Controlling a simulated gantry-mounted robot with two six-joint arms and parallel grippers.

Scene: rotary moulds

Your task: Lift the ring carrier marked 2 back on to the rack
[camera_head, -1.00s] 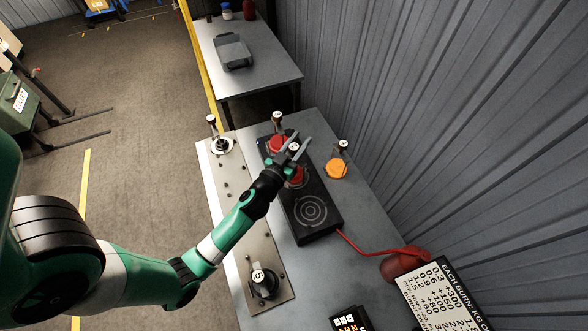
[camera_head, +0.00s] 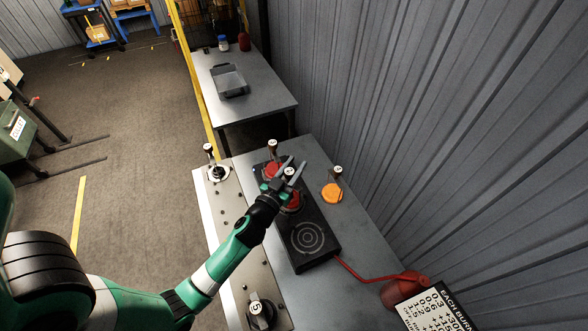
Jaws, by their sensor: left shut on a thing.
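My left gripper (camera_head: 290,168) is shut on the handle of a ring carrier (camera_head: 289,173). This carrier has a white numbered cap, too small to read, and stands over the front red disc (camera_head: 291,201) on the black plate; I cannot tell whether it touches it. Another carrier (camera_head: 272,146) stands at the back red disc (camera_head: 272,170). A carrier with an orange ring (camera_head: 331,193) stands on the table to the right. The long light metal rack plate (camera_head: 232,222) holds one carrier at its back end (camera_head: 217,172) and the carrier marked 5 (camera_head: 262,313) at its front end. My right gripper is out of view.
The black plate (camera_head: 321,262) has a bare ringed spot at its front. A red cord runs from it to a red object (camera_head: 404,289) near a number board (camera_head: 438,309). A corrugated wall is close on the right. A second table (camera_head: 262,104) with a grey tray stands behind.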

